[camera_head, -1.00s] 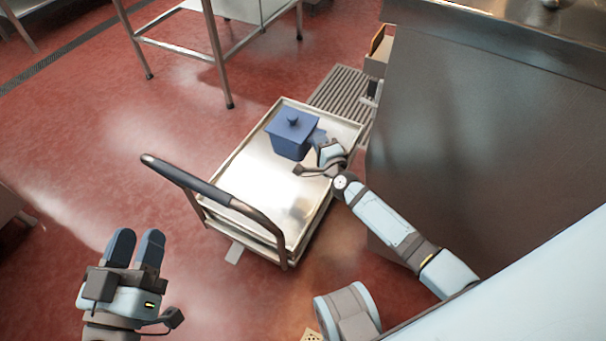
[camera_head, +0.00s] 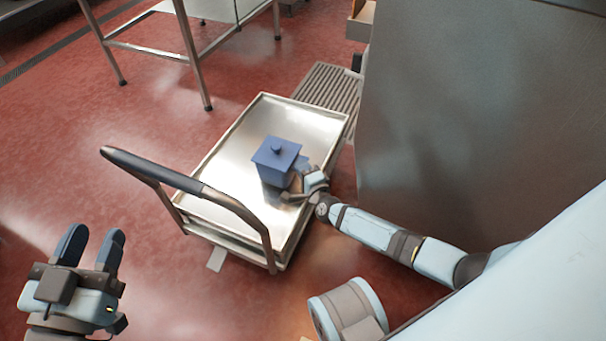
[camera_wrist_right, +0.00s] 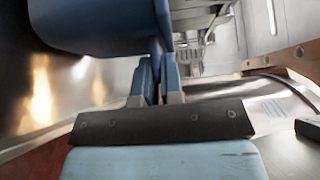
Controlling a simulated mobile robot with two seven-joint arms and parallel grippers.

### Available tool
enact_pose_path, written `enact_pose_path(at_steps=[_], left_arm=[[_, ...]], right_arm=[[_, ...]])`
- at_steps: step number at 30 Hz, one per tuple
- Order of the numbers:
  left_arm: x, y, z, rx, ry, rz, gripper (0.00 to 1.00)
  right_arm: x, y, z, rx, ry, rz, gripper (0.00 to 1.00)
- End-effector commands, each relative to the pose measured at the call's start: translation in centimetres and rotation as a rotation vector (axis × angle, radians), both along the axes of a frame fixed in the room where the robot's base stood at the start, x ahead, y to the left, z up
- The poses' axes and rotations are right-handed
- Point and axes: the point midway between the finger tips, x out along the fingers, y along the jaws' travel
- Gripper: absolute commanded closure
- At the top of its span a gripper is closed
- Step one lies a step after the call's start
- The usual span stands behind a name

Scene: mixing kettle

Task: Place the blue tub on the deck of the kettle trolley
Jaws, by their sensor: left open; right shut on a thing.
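The blue tub (camera_head: 275,161), with a lid and a small knob, is upright over the middle of the metal deck (camera_head: 225,170) of the kettle trolley. My right gripper (camera_head: 303,168) is shut on the tub at its right side. In the right wrist view the tub (camera_wrist_right: 105,22) fills the upper left, and the right gripper's fingers (camera_wrist_right: 157,78) close together at its edge. Whether the tub's base touches the deck is hard to tell. My left gripper (camera_head: 90,246) is open and empty at the lower left, over the floor and apart from the trolley.
The trolley's dark push handle (camera_head: 155,170) rises at its near left end. A large steel cabinet (camera_head: 450,120) stands close on the right. A floor grate (camera_head: 328,88) lies behind the trolley, and a steel table (camera_head: 195,60) stands at the back left. Red floor is clear on the left.

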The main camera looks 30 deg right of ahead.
Motion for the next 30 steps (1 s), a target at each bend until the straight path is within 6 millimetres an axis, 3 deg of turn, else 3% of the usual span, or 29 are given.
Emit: enact_pose_path(at_steps=[2, 12, 16, 26, 30], left_arm=[[0.3, 0.2, -0.1, 0.019, -0.038, 0.002, 0.57], [0.2, 0.2, 0.3, 0.027, -0.049, 0.000, 0.57], [0.2, 0.2, 0.2, 0.025, -0.046, 0.001, 0.57], [0.2, 0.1, 0.4, 0.014, -0.045, 0.003, 0.57], [0.2, 0.1, 1.1, 0.006, -0.033, -0.001, 0.57]], right_arm=[[0.1, 0.0, -1.0, -0.001, -0.005, 0.000, 1.00], [0.1, 0.0, -1.1, 0.000, -0.003, -0.001, 1.00], [0.0, 0.0, -1.3, 0.000, 0.000, 0.000, 0.67], [0.0, 0.0, -1.0, -0.001, -0.001, 0.000, 0.67], [-1.7, 0.0, -0.9, -0.001, 0.003, 0.000, 0.67]])
